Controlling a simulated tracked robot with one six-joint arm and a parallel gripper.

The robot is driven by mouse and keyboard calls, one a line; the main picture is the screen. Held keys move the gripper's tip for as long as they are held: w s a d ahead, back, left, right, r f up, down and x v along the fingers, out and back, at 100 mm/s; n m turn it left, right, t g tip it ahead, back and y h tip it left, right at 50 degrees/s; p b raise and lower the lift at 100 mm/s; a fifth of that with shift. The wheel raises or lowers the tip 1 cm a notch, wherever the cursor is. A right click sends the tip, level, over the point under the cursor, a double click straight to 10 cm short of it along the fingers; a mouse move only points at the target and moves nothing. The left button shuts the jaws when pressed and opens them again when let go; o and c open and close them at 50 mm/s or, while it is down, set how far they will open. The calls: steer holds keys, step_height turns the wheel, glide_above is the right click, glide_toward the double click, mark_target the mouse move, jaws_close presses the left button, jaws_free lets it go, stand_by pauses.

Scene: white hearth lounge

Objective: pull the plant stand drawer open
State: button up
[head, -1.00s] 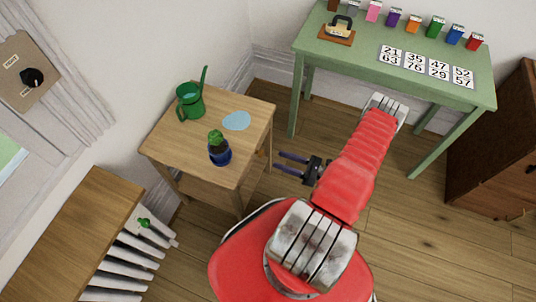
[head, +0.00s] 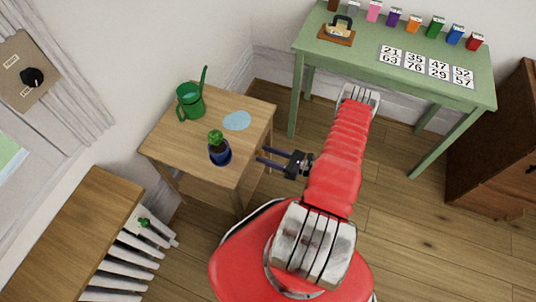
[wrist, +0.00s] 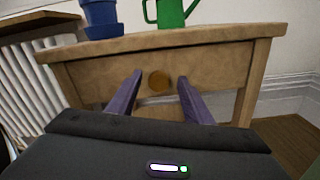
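The plant stand (head: 180,140) is a light wooden table at the left in the head view. Its drawer front (wrist: 210,72) faces me in the wrist view and looks closed, with a round brown knob (wrist: 159,81) in the middle. My gripper (head: 261,156) is beside the stand's right side. In the wrist view, my gripper (wrist: 160,88) has its two purple fingers apart, one on each side of the knob with gaps. Nothing is held. Whether the fingertips reach past the knob is hard to tell.
A green watering can (head: 190,101), a potted plant in a blue pot (head: 220,153) and a pale blue mat (head: 237,120) are on the stand. A green table (head: 360,60) stands at the back right. A white radiator (head: 125,260) is at lower left.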

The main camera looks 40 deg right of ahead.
steer(key=shift+d, duration=0.1)
jaws_close()
stand_by(0.3)
steer(key=shift+d, duration=0.1)
